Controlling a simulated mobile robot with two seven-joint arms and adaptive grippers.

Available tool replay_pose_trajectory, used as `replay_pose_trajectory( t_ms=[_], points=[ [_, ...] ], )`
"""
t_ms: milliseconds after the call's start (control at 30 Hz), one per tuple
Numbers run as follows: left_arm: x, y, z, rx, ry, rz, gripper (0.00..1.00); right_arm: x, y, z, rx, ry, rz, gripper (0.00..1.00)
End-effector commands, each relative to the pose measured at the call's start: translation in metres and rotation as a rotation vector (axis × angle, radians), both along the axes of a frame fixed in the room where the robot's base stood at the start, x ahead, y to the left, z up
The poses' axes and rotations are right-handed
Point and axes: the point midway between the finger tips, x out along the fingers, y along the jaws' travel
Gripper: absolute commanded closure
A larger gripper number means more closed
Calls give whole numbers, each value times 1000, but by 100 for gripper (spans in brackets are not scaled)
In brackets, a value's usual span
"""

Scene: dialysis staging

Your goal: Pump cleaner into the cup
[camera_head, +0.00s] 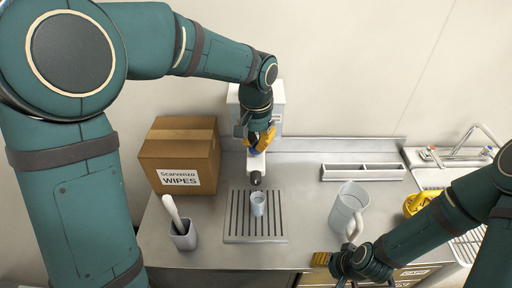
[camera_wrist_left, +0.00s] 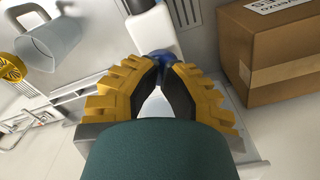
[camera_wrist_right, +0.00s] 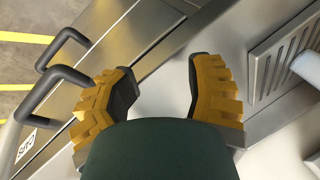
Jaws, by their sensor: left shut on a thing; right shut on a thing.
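A white dispenser (camera_head: 280,98) stands at the back of the counter, its white pump arm (camera_head: 256,163) reaching forward with a dark nozzle at its end. My left gripper (camera_head: 260,141) is shut at the pump arm. In the left wrist view its fingertips (camera_wrist_left: 164,62) close around a white part by a blue piece (camera_wrist_left: 160,54). The pale cup (camera_head: 258,204) stands upright on the slotted drip tray (camera_head: 234,238), below the nozzle; its contents cannot be made out.
A cardboard wipes box (camera_head: 165,150) stands left of the dispenser. A container with a white handle (camera_head: 184,240) is at front left. A clear jug (camera_head: 348,206) stands right of the tray. A long divided holder (camera_head: 362,172) and a sink (camera_head: 430,178) lie farther right. Drawer handles (camera_wrist_right: 62,75) project in front.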

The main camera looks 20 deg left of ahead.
Motion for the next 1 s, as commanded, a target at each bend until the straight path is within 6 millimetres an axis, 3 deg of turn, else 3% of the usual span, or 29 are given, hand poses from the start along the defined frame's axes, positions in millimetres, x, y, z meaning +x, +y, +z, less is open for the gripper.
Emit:
replay_pose_trajectory(
  t_ms=[533, 1000],
  points=[
    [-1, 0, -19, 1, 3, 0, 100, 0, 1, -13, 2, 5, 1, 53],
    [-1, 0, -13, 1, 4, 1, 100, 0, -1, -9, 0, 7, -4, 53]
  ],
)
